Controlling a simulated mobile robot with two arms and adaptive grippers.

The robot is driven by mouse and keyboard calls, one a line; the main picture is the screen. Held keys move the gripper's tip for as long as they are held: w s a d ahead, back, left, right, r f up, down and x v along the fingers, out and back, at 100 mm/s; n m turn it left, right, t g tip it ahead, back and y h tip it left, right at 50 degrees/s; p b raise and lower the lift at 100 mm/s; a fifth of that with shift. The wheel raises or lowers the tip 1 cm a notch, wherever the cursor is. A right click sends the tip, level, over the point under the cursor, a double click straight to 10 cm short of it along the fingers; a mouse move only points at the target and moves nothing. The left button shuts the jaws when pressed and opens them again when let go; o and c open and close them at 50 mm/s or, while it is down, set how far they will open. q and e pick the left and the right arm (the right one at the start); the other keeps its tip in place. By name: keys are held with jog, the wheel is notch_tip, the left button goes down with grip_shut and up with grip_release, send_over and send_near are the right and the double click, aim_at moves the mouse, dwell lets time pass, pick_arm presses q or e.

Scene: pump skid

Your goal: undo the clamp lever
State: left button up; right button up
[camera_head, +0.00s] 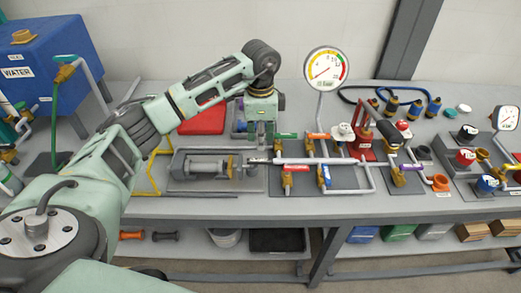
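My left arm reaches in from the left, and my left gripper (260,132) points down behind the pipework at the middle of the bench. Its fingertips are small and partly lost among the fittings, so I cannot tell whether they are open or shut. Just in front of it a grey pump unit (208,168) lies in a grey tray, with a silvery rod or pipe end (260,160) at its right. I cannot say for certain which part is the clamp lever. A red upright fixture (364,140) stands further right, apart from the gripper. My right gripper is not in view.
Pipework with green (287,136), orange (319,136), red (296,168) and blue (327,174) handles fills the middle. A dial gauge (326,68) rises behind it. A blue water tank (58,68) stands at left; more valves crowd the right. The bench's front strip (230,207) is clear.

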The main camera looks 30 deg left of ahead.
pick_arm(q)
jog(key=shift+r, duration=2.3)
